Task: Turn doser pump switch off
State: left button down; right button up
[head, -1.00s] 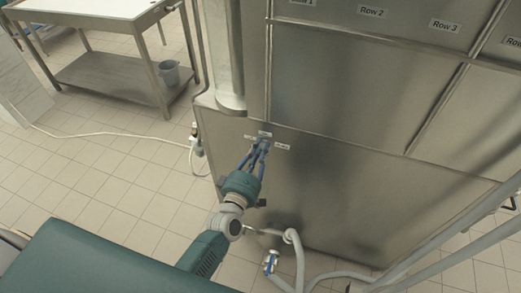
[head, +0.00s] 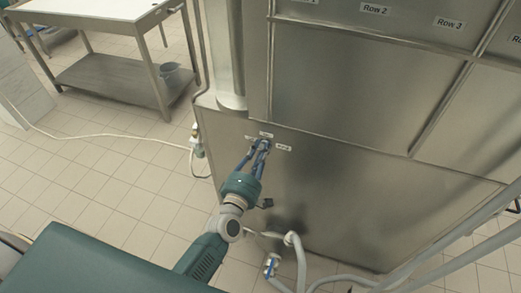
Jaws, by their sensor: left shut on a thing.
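The doser pump switch (head: 264,141) is a small part on the lower left of the steel machine panel (head: 340,205), with small white labels (head: 282,148) around it. My left gripper (head: 262,146) reaches up to it, its blue fingertips shut on the switch. The fingers hide most of the switch, so its position cannot be read. My right gripper is not in view.
A pipe with a blue-handled valve (head: 271,265) stands below the panel. A hose and cable (head: 100,136) run over the tiled floor at left.

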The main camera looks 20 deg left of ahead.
pick_arm(q)
jog(key=shift+f, duration=0.1)
jog(key=c, duration=1.7)
grip_release()
jog(key=shift+o, duration=0.2)
jog(key=shift+s, duration=0.15)
jog(key=s, duration=1.1)
jog(key=shift+s+a, duration=0.2)
jog(key=shift+s, duration=0.2)
